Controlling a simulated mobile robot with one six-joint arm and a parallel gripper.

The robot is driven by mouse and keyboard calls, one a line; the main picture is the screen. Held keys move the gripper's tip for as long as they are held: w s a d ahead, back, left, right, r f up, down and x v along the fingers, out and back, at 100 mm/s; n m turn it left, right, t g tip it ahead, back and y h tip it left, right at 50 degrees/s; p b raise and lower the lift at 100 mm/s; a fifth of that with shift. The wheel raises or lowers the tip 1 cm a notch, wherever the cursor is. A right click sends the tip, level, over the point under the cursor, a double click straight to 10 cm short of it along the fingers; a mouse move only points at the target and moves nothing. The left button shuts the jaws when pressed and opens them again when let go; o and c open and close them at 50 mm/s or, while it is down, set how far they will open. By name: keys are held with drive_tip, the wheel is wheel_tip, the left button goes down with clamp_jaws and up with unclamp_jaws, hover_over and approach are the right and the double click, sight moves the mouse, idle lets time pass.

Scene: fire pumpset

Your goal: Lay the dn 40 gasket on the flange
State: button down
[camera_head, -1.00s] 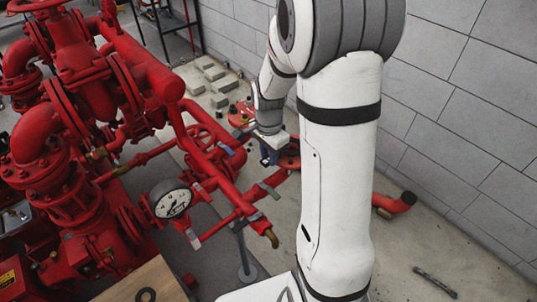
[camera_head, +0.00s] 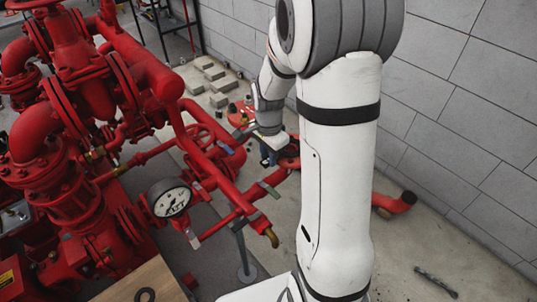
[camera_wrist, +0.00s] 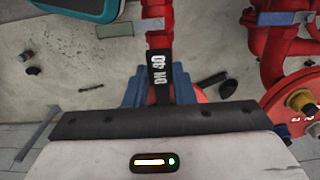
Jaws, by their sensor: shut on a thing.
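My gripper (camera_wrist: 161,88) is shut, its blue fingers on both sides of a black tab marked "DN 40" (camera_wrist: 161,72). The tab belongs to the dn 40 gasket; the rest of the gasket is not clearly visible. In the head view my gripper (camera_head: 268,157) points down beside red pipework at the wall side, and the gasket cannot be made out there. In the wrist view a red pipe (camera_wrist: 159,14) runs up beyond the tab. A red surface (camera_wrist: 201,96) shows partly behind the right finger; I cannot tell whether it is the flange.
A pressure gauge (camera_head: 170,198) and red pipes stand left of my arm. A black ring (camera_head: 145,295) lies on a wooden board (camera_head: 120,286). A red pipe elbow (camera_head: 396,202) sticks out at right. Grey blocks (camera_head: 215,74) lie by the wall. Small dark parts lie on the floor.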

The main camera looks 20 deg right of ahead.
drive_tip(key=shift+f, duration=0.25)
drive_tip(key=c, duration=1.1)
unclamp_jaws()
drive_tip(key=shift+c, duration=0.2)
drive_tip(key=shift+r, duration=0.1)
wheel_tip(320, 180, up, 7)
drive_tip(key=shift+r+b, duration=0.1)
drive_tip(key=shift+b, duration=0.2)
drive_tip(key=shift+r, duration=0.3)
drive_tip(key=shift+s+r, duration=0.1)
drive_tip(key=shift+s, duration=0.05)
drive_tip(key=s+a+r+n+t, duration=0.1)
drive_tip(key=s+a+r+n, duration=0.1)
drive_tip(key=s+n, duration=0.5)
drive_tip(key=s+a+r+n+t, duration=0.1)
drive_tip(key=s+r+n, duration=0.3)
drive_tip(key=s, duration=0.5)
drive_tip(key=a+n, duration=0.1)
drive_tip(key=n, duration=0.1)
drive_tip(key=shift+a+r+n+t, duration=0.3)
drive_tip(key=shift+a+n+t, duration=0.05)
drive_tip(key=shift+n+t, duration=0.05)
